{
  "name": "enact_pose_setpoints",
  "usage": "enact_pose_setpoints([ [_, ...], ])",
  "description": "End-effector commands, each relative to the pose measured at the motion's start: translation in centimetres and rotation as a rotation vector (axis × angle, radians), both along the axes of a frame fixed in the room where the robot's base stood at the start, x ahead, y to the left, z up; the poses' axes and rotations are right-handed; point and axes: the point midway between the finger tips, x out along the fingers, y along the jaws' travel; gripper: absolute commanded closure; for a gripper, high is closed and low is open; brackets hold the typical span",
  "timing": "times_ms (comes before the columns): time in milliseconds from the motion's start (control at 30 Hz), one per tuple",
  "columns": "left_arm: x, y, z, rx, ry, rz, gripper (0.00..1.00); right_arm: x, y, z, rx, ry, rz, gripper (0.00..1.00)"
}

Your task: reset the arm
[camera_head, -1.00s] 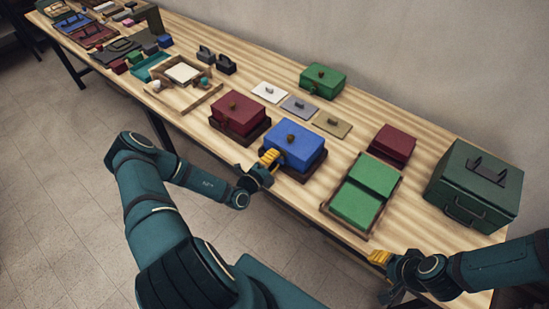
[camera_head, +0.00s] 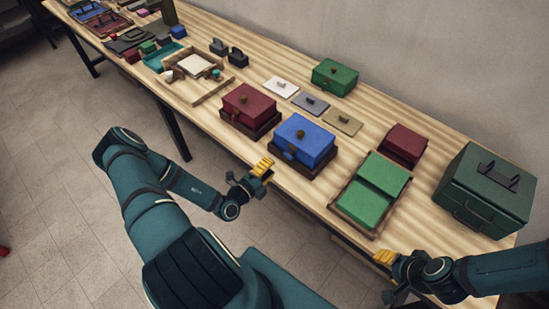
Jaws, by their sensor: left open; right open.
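My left gripper (camera_head: 262,169), with yellow fingertips, is open and empty. It shows in front of the table's front edge, to the lower left of the blue box, with a gap between them. The blue box (camera_head: 304,138) has a small knob on its lid and sits on a dark brown base. My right gripper (camera_head: 384,258), also with yellow fingertips, is open and empty near the table's front edge at the lower right. It shows below the wooden tray (camera_head: 335,206) that holds two green blocks.
A dark red box (camera_head: 249,103) stands left of the blue one. A green box (camera_head: 334,76), flat lids (camera_head: 311,102), a plain red block (camera_head: 403,144) and a large dark green case (camera_head: 487,189) stand on the wooden table (camera_head: 420,109). The floor in front is clear.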

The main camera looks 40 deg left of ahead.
Motion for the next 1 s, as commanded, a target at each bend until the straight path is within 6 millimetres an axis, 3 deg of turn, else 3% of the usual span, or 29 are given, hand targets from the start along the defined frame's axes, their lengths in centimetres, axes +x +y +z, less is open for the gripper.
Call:
enact_pose_setpoints([
  [233, 0.0, -0.1, 0.0, 0.001, 0.000, -0.003, 0.56, 0.0, 0.0, 0.0, 0.000, 0.000, 0.000, 0.53],
  [333, 0.3, -1.3, 0.1, 0.023, -0.003, -0.055, 0.56, 0.0, 0.0, -0.2, 0.000, 0.000, 0.000, 0.53],
  [467, 0.6, -6.7, 0.3, 0.135, -0.014, -0.279, 0.56, 0.0, 0.1, -1.0, -0.001, 0.002, 0.002, 0.53],
  [533, 0.0, -11.1, 0.3, 0.243, -0.036, -0.475, 0.56, -0.1, 0.1, -1.6, -0.001, 0.003, 0.002, 0.53],
  [600, -1.6, -15.7, 0.0, 0.386, -0.077, -0.704, 0.56, -0.1, 0.1, -2.3, -0.002, 0.003, 0.003, 0.53],
  [733, -6.6, -22.4, -1.5, 0.718, -0.222, -1.151, 0.56, -0.1, 0.2, -3.8, -0.004, 0.005, 0.004, 0.53],
  [867, -11.7, -25.0, -3.8, 1.087, -0.452, -1.542, 0.56, -0.2, 0.3, -5.1, -0.005, 0.008, 0.005, 0.53],
  [1000, -14.7, -24.5, -6.5, 1.513, -0.801, -1.871, 0.56, -0.3, 0.3, -6.6, -0.007, 0.010, 0.007, 0.53],
])
